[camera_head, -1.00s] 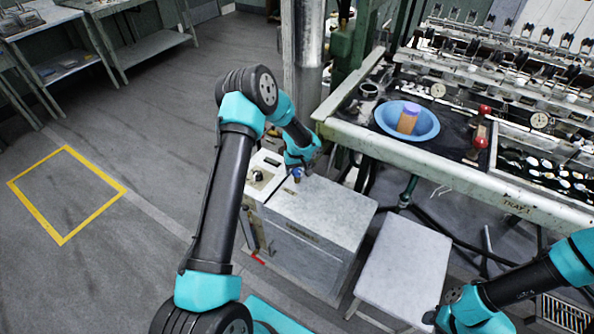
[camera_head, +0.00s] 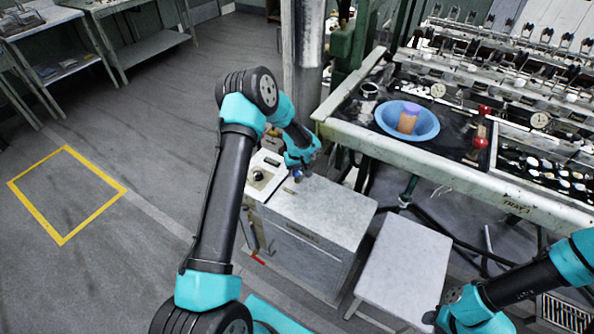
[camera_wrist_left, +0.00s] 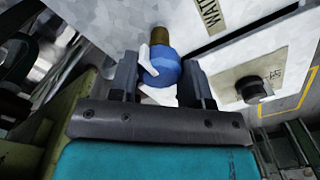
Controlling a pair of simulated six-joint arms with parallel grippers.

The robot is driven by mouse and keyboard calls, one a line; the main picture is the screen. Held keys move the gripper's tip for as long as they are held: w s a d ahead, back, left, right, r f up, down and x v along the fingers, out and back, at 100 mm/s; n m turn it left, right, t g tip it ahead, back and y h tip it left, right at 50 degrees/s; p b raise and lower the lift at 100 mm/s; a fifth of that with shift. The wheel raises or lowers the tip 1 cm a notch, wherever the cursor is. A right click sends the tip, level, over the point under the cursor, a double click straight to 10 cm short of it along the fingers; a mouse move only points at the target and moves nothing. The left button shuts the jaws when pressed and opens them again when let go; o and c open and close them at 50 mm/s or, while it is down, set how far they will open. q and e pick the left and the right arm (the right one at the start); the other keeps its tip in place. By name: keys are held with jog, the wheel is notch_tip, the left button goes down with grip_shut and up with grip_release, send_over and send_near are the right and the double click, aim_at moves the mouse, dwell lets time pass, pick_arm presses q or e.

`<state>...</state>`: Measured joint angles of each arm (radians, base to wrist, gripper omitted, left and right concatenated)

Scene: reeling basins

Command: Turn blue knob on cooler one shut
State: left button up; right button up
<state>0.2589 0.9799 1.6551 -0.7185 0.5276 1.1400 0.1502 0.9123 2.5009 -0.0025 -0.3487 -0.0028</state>
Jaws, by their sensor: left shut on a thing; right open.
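The cooler (camera_head: 322,212) is a pale grey box on the floor, left of the basin bench. The blue knob (camera_wrist_left: 162,66) sits on a brass stem on the cooler's face, between the fingers of my left gripper (camera_wrist_left: 160,85) in the left wrist view. My left gripper (camera_head: 298,176) is shut on the knob; in the head view the knob is mostly hidden by the wrist. A white lever-like piece shows beside the knob. My right gripper (camera_head: 440,318) is at the lower right, away from the cooler; its fingers are hard to make out.
A control panel with a black dial (camera_head: 258,175) adjoins the cooler; the dial also shows in the left wrist view (camera_wrist_left: 254,90). A white stool (camera_head: 400,265) stands to the right. The bench (camera_head: 400,155) holds a blue bowl (camera_head: 428,124). A yellow square marks open floor at left.

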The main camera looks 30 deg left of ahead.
aim_at(297, 171)
pick_arm(q)
jog(key=shift+m, duration=0.4)
jog(key=m, duration=0.3)
jog(key=shift+m, duration=0.3)
jog(key=m, duration=1.3)
jog(key=shift+m, duration=0.3)
jog(key=o, duration=0.9)
jog(key=shift+o, duration=0.2)
notch_tip(297, 171, up, 18)
jog(key=shift+f, duration=0.25)
